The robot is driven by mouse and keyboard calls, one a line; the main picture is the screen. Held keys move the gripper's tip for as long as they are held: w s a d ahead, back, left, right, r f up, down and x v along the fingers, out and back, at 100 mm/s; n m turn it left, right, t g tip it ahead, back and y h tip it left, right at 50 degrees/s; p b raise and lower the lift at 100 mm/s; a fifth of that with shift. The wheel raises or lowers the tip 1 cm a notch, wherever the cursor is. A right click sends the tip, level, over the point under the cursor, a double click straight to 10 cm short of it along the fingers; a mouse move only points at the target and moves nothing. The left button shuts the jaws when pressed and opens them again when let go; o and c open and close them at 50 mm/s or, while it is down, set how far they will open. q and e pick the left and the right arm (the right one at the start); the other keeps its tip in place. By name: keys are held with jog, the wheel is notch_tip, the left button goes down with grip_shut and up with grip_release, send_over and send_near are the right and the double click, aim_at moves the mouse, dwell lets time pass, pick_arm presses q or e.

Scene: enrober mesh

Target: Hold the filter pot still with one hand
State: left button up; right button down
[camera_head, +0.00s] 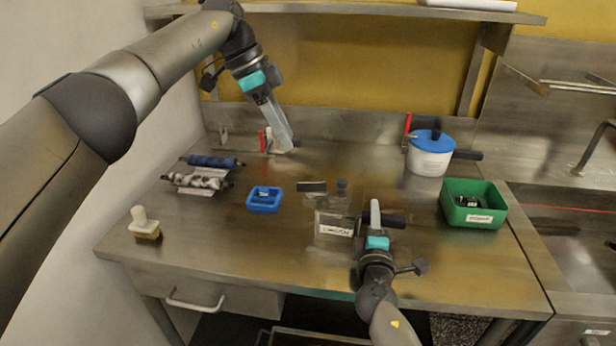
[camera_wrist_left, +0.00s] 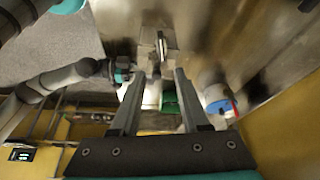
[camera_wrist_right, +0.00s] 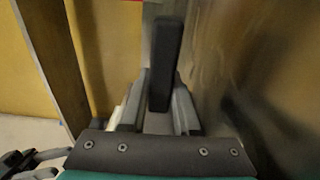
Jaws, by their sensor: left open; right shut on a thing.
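A grey, shiny pot-like vessel with a white label (camera_head: 335,230) stands mid-table; I take it for the filter pot, but its outline blends into the steel. A black handle (camera_head: 392,221) is at its right. My right gripper (camera_head: 375,212) is shut on this handle, and the dark bar (camera_wrist_right: 166,65) shows between its fingers in the right wrist view. My left gripper (camera_head: 287,142) is open and empty, above the back of the table. Its spread fingers (camera_wrist_left: 155,88) show in the left wrist view. A white pot with a blue lid (camera_head: 430,160) stands at the back right.
A green bin (camera_head: 474,222) is at the right, near the sink (camera_head: 575,235). A blue tray (camera_head: 264,207), rollers (camera_head: 200,181) and a brush (camera_head: 145,230) lie to the left. A red-handled item (camera_head: 264,141) is by the left gripper.

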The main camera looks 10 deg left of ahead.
aim_at(311, 183)
pick_arm(q)
jog(key=x, duration=1.1)
jog(key=shift+w+f, duration=0.15)
jog(key=shift+f, duration=0.25)
grip_shut()
